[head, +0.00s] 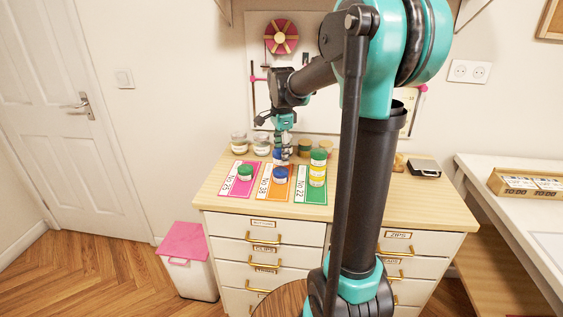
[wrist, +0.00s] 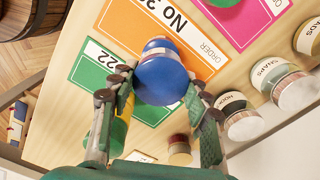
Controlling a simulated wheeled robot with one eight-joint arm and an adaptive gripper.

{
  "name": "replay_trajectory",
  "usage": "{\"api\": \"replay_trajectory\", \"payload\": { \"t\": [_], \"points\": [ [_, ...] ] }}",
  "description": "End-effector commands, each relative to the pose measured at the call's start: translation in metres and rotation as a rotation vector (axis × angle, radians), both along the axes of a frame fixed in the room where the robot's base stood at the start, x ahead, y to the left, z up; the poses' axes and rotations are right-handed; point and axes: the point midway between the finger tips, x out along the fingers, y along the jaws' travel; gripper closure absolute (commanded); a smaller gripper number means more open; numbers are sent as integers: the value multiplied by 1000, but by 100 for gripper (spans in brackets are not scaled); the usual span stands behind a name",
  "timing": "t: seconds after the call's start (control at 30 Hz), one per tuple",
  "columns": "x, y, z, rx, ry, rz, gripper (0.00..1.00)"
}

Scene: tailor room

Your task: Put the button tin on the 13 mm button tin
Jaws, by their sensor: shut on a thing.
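In the head view, my gripper (head: 281,152) is above the orange order card (head: 264,190). It is shut on a blue-lidded button tin (wrist: 160,80), whose round lid faces the camera between the fingers in the wrist view. Another blue-topped tin (head: 280,174) stands on the orange card just below the held one. In the wrist view a blue edge (wrist: 157,43) shows beyond the held tin. I cannot read a 13 mm marking on any tin, and the held tin hides much of the lower one.
A green tin (head: 245,173) stands on the pink card (head: 229,187). A tall yellow stack with a green top (head: 318,165) stands on the green card (head: 314,195), close right of my gripper. Jars (head: 239,143) line the back. The cabinet's front edge is clear.

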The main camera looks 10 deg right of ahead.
Motion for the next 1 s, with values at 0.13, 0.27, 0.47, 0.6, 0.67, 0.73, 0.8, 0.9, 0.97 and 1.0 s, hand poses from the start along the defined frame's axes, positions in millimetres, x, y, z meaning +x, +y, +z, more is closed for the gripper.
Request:
{"api": "replay_trajectory", "payload": {
  "t": [0.13, 0.27, 0.47, 0.6, 0.67, 0.73, 0.8, 0.9, 0.97, 1.0],
  "points": [
    [0, 0, -21, 0, 0, 0, 84],
    [0, 0, -32, 0, 0, 0, 84],
    [0, 0, -32, 0, 0, 0, 84],
    [0, 0, -34, 0, 0, 0, 84],
    [0, 0, -35, 0, 0, 0, 50],
    [0, 0, -35, 0, 0, 0, 42],
    [0, 0, -35, 0, 0, 0, 33],
    [0, 0, -35, 0, 0, 0, 32],
    [0, 0, -35, 0, 0, 0, 32],
    [0, 0, -35, 0, 0, 0, 32]
  ]
}}
